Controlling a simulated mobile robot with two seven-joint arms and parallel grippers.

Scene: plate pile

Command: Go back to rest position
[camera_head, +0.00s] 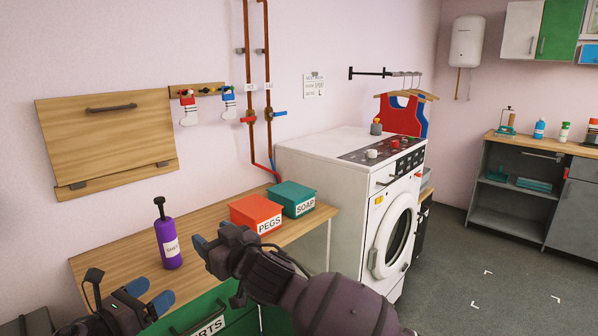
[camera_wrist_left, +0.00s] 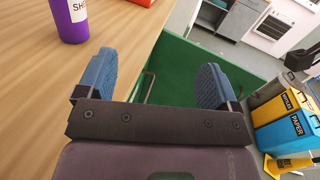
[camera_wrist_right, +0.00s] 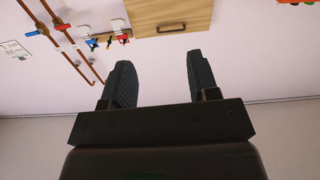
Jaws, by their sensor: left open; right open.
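My left gripper (camera_head: 148,294) is at the lower left of the head view, near the front edge of the wooden counter (camera_head: 110,262). In the left wrist view its two blue fingers (camera_wrist_left: 156,65) stand wide apart with nothing between them. My right gripper (camera_head: 210,240) is in front of the counter, its arm crossing the lower middle of the head view. In the right wrist view its fingers (camera_wrist_right: 159,65) are apart and empty, with the wall beyond. Both grippers are clear of any object.
A purple bottle (camera_head: 168,240) stands on the counter, with a red PEGS box (camera_head: 256,212) and a green SOAP box (camera_head: 292,197) further back. A green drawer (camera_head: 236,318) lies below. A white washing machine (camera_head: 322,160) stands right. Open floor (camera_head: 500,270) lies further right.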

